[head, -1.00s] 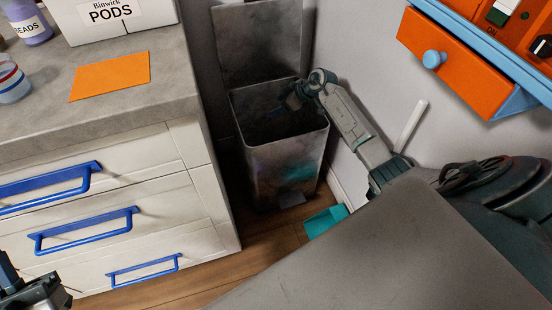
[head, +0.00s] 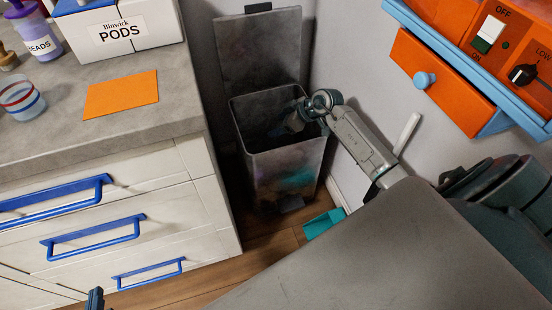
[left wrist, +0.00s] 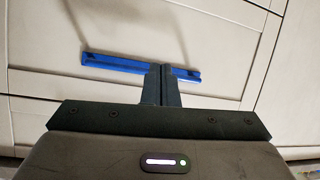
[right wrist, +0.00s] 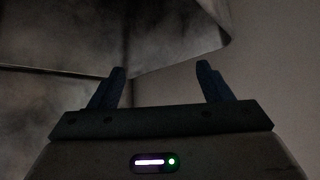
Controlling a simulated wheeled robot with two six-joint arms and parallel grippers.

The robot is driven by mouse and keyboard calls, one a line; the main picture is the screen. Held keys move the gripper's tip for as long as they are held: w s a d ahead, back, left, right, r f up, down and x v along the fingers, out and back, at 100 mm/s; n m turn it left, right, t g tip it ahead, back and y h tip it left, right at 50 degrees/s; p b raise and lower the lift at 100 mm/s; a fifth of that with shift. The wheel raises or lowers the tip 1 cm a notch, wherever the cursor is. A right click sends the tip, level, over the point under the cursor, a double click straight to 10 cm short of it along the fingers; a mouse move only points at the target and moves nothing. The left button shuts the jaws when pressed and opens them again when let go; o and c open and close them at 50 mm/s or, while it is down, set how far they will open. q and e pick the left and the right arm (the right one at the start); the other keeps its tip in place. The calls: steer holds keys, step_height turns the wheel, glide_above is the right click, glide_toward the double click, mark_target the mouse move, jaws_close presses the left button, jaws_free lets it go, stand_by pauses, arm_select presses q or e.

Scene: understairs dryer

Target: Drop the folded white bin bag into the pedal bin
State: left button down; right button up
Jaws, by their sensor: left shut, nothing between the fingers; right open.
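The pedal bin (head: 285,172) is a tall dark metal box on the floor between the drawers and the wall. Its lid (head: 258,48) stands open against the wall. My right gripper (head: 285,122) is at the bin's mouth, over its right inner side. In the right wrist view its two fingers (right wrist: 162,70) are apart with nothing between them, facing dark metal. I see no white bin bag in any view; the bin's bottom is hidden. My left gripper (head: 95,298) barely shows at the lower edge. The left wrist view shows its fingers (left wrist: 160,72) shut and empty before a drawer handle.
White drawers with blue handles (head: 97,236) and a grey worktop (head: 60,115) stand left. An orange sheet (head: 121,93), a pods box (head: 118,28) and a striped glass (head: 21,100) lie on top. An orange drawer unit (head: 441,85) overhangs at right. The teal pedal-side object (head: 323,223) is on the floor.

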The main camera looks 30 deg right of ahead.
arm_select(q)
steer(key=s+f+g+p, duration=0.1)
steer(key=s+f+g, duration=0.2)
steer(key=s+f, duration=0.1)
steer(key=shift+s+d+f+g, duration=0.15)
steer(key=shift+s+d+g, duration=0.15)
steer(key=shift+g, duration=0.1)
arm_select(e)
steer(key=s+a, duration=0.3)
steer(key=s, duration=0.2)
steer(key=shift+s+a+r, duration=0.25)
steer(key=shift+s+r, duration=0.1)
